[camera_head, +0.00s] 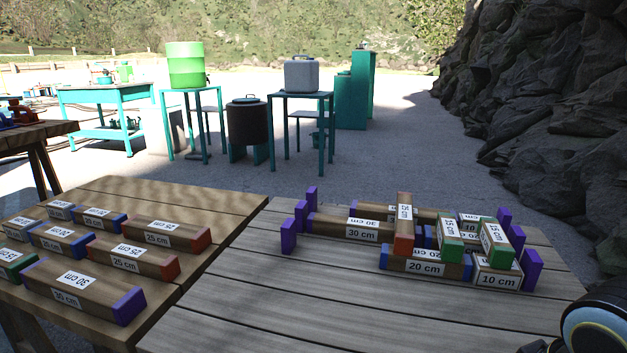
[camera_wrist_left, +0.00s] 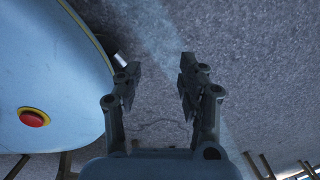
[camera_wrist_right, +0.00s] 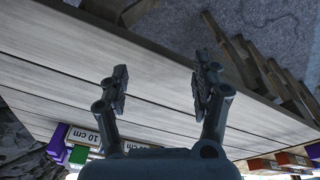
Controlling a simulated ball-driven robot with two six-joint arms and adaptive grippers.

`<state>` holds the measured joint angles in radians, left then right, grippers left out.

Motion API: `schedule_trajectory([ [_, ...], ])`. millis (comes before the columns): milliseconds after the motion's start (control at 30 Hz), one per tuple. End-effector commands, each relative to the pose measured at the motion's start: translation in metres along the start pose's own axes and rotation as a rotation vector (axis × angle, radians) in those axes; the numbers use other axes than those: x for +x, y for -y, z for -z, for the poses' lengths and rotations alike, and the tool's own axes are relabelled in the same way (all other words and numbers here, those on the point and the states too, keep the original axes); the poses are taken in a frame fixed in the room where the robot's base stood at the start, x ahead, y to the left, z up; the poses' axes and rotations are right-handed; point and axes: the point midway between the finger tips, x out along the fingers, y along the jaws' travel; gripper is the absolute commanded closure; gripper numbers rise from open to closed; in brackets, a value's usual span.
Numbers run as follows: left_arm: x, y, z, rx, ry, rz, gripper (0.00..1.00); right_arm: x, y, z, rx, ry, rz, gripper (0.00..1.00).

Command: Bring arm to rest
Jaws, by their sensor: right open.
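My left gripper (camera_wrist_left: 158,85) shows in the left wrist view with its two fingers apart and nothing between them, over grey ground. My right gripper (camera_wrist_right: 160,88) shows in the right wrist view, open and empty, in front of bare table planks (camera_wrist_right: 60,75). In the head view a dark rounded part of my right arm shows at the lower right corner, and neither gripper's fingers are clearly visible. Labelled wooden blocks, such as a 30 cm block (camera_head: 345,228) and a 20 cm block (camera_head: 425,264), lie stacked on the right table (camera_head: 240,290).
Purple posts (camera_head: 288,236) stand at both ends of the stack. More labelled blocks (camera_head: 85,290) lie on the left table (camera_head: 180,190). Teal stands (camera_head: 300,97) are behind. A rock wall (camera_head: 550,90) rises at right. The right table's near left part is clear.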

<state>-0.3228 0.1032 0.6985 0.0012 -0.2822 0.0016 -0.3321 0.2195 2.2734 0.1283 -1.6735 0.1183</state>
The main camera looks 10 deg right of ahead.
Motion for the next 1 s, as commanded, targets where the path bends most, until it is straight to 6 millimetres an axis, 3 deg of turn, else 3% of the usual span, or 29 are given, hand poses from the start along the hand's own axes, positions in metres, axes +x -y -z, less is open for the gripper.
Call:
schedule_trajectory([
  [100, 0.0, 0.0, 0.001, 0.0, -0.003, 0.0, 0.6, -0.011, 0.009, -0.024, -0.029, -0.019, -0.003, 0.35],
  [367, 0.0, -0.005, 0.015, -0.004, -0.022, -0.006, 0.6, -0.038, 0.017, -0.061, -0.072, -0.059, -0.024, 0.35],
  [567, -0.004, -0.008, 0.027, -0.007, -0.043, -0.009, 0.6, 0.009, 0.015, -0.059, -0.068, -0.041, -0.025, 0.35],
  [767, -0.007, -0.011, 0.021, -0.008, -0.035, -0.014, 0.6, 0.06, 0.012, -0.066, -0.062, -0.021, -0.025, 0.35],
  [1000, -0.015, -0.013, 0.009, -0.008, -0.022, -0.016, 0.6, 0.145, 0.008, -0.1, -0.051, 0.02, -0.025, 0.35],
])
